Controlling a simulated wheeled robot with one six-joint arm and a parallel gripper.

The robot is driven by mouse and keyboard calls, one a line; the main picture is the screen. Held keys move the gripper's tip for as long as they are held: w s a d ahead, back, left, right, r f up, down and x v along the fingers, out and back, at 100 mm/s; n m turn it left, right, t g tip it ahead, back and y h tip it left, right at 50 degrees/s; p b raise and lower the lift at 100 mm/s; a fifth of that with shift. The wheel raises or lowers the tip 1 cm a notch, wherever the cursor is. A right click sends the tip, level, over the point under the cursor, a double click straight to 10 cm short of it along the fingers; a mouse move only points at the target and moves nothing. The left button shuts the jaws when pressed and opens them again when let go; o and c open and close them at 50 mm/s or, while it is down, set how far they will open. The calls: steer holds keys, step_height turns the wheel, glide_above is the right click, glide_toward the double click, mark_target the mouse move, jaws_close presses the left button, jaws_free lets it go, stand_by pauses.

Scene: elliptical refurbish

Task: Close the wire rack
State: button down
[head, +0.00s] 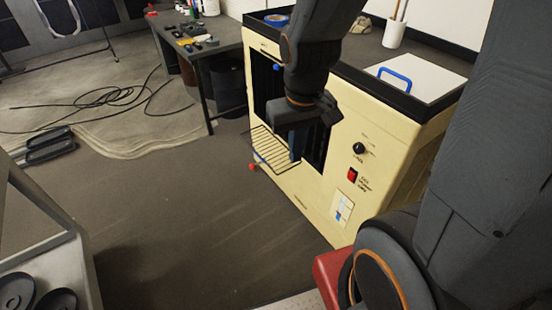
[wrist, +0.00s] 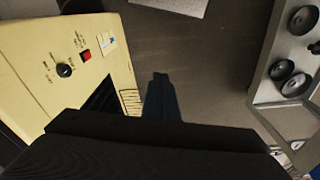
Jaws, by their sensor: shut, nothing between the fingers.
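The wire rack (head: 268,147) sticks out of the dark opening in the front of a cream cabinet (head: 400,155). A red knob (head: 252,167) shows at its outer left corner. My gripper (head: 296,146) hangs in front of the opening, over the right part of the rack, and hides some of it. Its fingers point down and are shut with nothing between them. I cannot tell whether they touch the rack. In the wrist view, the closed fingers (wrist: 160,92) lie just right of a small visible piece of the rack (wrist: 130,101).
The cabinet front has a black dial (head: 359,148) and a red switch (head: 352,175). A workbench (head: 200,52) with tools stands behind at left. Cables (head: 90,115) lie on the floor. A grey cart (head: 45,235) is at lower left. The floor before the rack is clear.

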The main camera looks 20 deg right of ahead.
steer(key=w+a+f+n+t+h+b, duration=0.1)
steer(key=w+a+f+n+h+b, duration=0.45)
steer(key=w+f+b, duration=0.85)
steer(key=w+a+f+n+h+b, duration=0.1)
steer(key=w+f+n+h+b, duration=0.1)
steer(key=w+f+n+b, duration=1.15)
steer(key=w+a+f+n+t+h+b, duration=0.1)
steer(key=w+a+f+n+h+b, duration=0.2)
steer(key=w+f+b, duration=1.1)
steer(key=w+d+f+m+p, duration=0.1)
steer(key=w+d+f, duration=0.25)
steer(key=f, duration=0.25)
steer(key=w+d+f+p, duration=0.2)
steer(key=d+f, duration=0.2)
steer(key=f, duration=0.3)
steer(key=shift+h, duration=0.45)
steer(key=r, duration=0.2)
steer(key=d+r, duration=0.1)
steer(key=r, duration=0.1)
steer(key=shift+w+r+b, duration=0.15)
steer(key=shift+r+b, duration=0.15)
steer(key=shift+b, duration=0.1)
